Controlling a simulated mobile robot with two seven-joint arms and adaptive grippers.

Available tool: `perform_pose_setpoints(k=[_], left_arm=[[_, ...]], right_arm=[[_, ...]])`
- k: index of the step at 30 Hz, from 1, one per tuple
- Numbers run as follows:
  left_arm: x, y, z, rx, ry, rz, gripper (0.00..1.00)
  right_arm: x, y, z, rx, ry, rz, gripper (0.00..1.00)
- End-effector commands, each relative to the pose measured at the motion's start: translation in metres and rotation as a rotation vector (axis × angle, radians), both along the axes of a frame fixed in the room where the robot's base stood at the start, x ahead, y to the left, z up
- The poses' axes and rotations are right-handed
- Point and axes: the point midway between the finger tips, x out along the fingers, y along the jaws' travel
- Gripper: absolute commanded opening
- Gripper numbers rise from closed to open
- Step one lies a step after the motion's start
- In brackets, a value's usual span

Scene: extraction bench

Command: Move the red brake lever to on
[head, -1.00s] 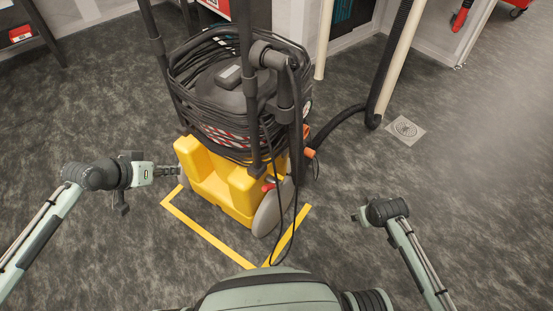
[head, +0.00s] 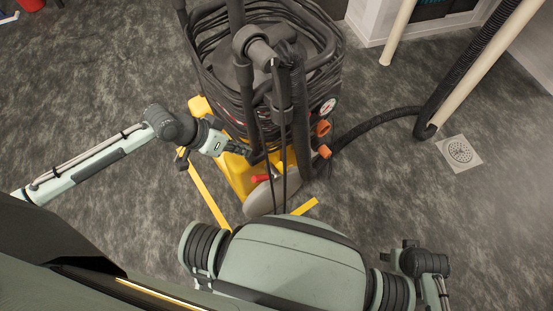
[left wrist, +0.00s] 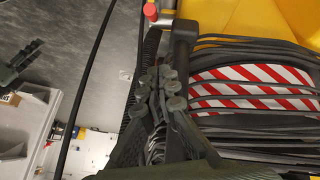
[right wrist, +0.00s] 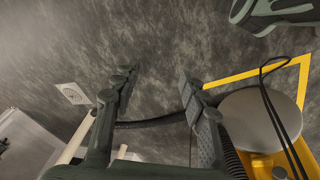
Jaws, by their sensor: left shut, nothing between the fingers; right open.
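The red brake lever (head: 260,178) is low on the front of the yellow-based machine (head: 238,178), just above a grey wheel (head: 262,200). Its red end also shows at the top edge of the left wrist view (left wrist: 150,10). I cannot tell its setting. My left gripper (head: 248,152) is shut and empty, above and slightly left of the lever, apart from it. In the left wrist view its fingertips (left wrist: 160,90) are together in front of a dark upright tube. My right gripper (right wrist: 158,82) is open and empty, away to the right of the machine.
Black cables and hoses (head: 285,120) hang down the machine's front close to the lever. A black hose (head: 375,122) runs right along the floor. A floor drain (head: 459,152) lies at the right. Yellow tape (head: 210,192) marks the floor. Open floor lies left and right.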

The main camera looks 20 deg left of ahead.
Motion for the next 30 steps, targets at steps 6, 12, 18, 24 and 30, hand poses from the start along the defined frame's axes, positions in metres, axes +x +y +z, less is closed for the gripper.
perform_pose_setpoints(k=[6,12,18,24,30], left_arm=[[0.002,-0.004,-0.008,-0.001,0.003,-0.001,0.0],[0.015,-0.019,-0.037,-0.004,0.003,0.0,0.0],[0.031,-0.037,-0.074,-0.003,0.003,0.001,0.0],[0.021,-0.037,-0.099,0.002,0.005,-0.002,0.0],[0.01,-0.034,-0.11,0.001,0.002,-0.002,0.0]], right_arm=[[0.0,0.001,0.002,0.003,-0.001,-0.002,0.43],[0.005,0.002,0.012,0.004,-0.01,-0.005,0.43],[0.007,0.002,0.023,-0.003,-0.015,-0.004,0.43],[0.007,0.001,0.029,-0.006,-0.015,-0.005,0.43],[0.007,0.001,0.028,-0.005,-0.013,-0.005,0.43]])
